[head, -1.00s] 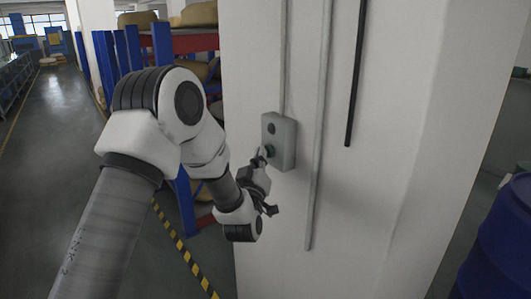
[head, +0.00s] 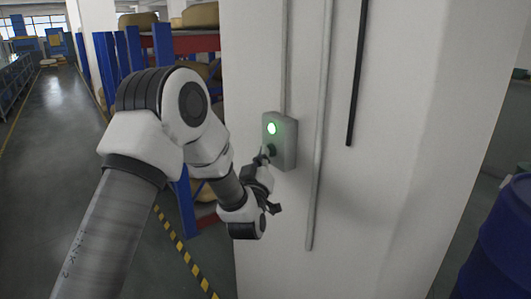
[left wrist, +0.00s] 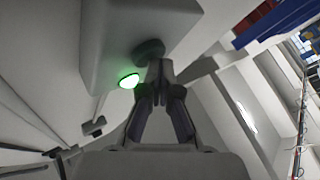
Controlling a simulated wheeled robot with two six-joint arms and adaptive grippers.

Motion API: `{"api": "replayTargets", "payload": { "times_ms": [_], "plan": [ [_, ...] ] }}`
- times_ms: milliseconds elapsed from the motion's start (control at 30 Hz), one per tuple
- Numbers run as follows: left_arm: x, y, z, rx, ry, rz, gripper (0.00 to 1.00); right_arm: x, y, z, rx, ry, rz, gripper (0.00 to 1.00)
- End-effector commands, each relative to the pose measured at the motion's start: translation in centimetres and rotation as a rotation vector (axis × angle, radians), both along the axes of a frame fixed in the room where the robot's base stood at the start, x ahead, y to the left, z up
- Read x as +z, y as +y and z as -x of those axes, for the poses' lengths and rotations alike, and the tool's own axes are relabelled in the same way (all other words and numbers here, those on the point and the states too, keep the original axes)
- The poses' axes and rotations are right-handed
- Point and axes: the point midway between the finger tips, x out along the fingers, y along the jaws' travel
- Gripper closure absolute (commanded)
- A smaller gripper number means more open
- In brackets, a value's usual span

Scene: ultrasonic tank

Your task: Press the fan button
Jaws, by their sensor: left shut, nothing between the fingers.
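A grey control box (head: 286,148) is fixed to the white pillar. Its upper round lamp (head: 272,128) glows green, and the lamp also shows in the left wrist view (left wrist: 129,81). Below it is a dark round button (head: 271,150). My left gripper (head: 263,157) is shut and empty, its fingertips at the lower button. In the left wrist view the closed fingertips (left wrist: 158,66) meet or nearly meet the dark button (left wrist: 149,48); exact contact is hard to tell. My right gripper is out of view.
Thin pipes (head: 319,130) and a black conduit (head: 357,80) run down the pillar (head: 400,130) right of the box. A blue barrel (head: 505,240) stands at the right. Blue-posted shelving (head: 163,45) is behind my left arm. An open aisle (head: 50,130) lies at far left.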

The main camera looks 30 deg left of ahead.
Motion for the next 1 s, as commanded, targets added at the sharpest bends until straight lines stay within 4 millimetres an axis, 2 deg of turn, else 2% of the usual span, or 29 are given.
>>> {"api": "replayTargets", "payload": {
  "times_ms": [167, 467, 1000],
  "plan": [
    [-0.2, 0.2, 0.4, -0.001, -0.002, 0.0, 1.0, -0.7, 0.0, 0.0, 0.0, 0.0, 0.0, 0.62],
    [-0.1, 0.3, 0.7, 0.0, 0.0, 0.001, 1.0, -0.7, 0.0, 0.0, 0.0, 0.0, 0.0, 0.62],
    [-0.1, 2.6, 6.0, 0.001, 0.0, 0.003, 1.0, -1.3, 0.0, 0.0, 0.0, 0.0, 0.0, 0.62]
  ]
}}
